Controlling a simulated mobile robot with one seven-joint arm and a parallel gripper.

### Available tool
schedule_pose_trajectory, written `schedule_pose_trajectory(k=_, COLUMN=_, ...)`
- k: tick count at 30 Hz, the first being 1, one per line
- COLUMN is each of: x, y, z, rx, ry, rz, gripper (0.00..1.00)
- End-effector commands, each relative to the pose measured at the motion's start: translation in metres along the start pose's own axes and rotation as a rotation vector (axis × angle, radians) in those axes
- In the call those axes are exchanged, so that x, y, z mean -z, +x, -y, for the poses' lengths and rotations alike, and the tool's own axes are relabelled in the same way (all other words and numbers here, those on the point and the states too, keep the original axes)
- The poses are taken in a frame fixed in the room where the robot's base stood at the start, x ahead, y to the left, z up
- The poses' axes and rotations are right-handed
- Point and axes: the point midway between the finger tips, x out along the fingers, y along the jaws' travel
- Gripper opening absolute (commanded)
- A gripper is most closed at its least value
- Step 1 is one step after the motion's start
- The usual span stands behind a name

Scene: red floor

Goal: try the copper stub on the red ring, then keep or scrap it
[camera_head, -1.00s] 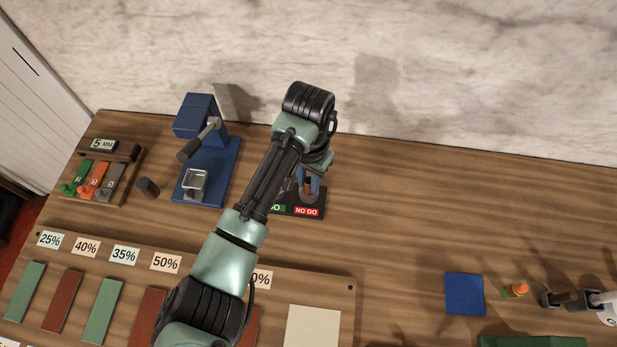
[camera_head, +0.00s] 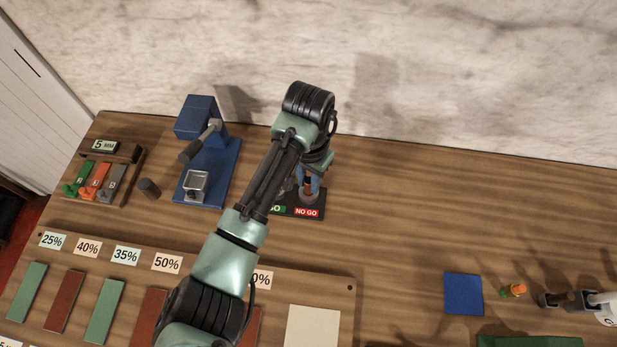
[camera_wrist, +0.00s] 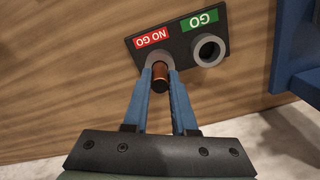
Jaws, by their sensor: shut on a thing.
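My gripper (camera_wrist: 160,84) is shut on the copper stub (camera_wrist: 161,73), a short copper-brown cylinder held upright between the blue fingers. The gauge plate (camera_wrist: 178,34) is dark, with a red NO GO label and a green GO label. In the wrist view the stub overlaps the grey ring beside the red label (camera_wrist: 153,38); I cannot tell whether its lower end is inside that ring or just above it. The grey ring by the green label (camera_wrist: 209,50) is empty. In the head view my arm partly hides the plate (camera_head: 318,199) and the GO label.
A blue lever press (camera_head: 207,170) stands left of the gauge. A small dark cylinder (camera_head: 149,188) and a 5 MM rack (camera_head: 108,172) are further left. A blue square (camera_head: 463,294) and a small orange-green object (camera_head: 513,290) lie at right. The wood between is clear.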

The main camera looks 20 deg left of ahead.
Motion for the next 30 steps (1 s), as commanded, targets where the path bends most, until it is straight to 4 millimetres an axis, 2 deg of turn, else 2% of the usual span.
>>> schedule_pose_trajectory(k=19, x=0.0, y=-0.021, z=0.0, rx=-0.001, ry=0.0, rz=0.0, gripper=0.0)
schedule_pose_trajectory(k=30, x=0.0, y=-0.022, z=0.0, rx=-0.001, ry=0.0, rz=0.0, gripper=0.0)
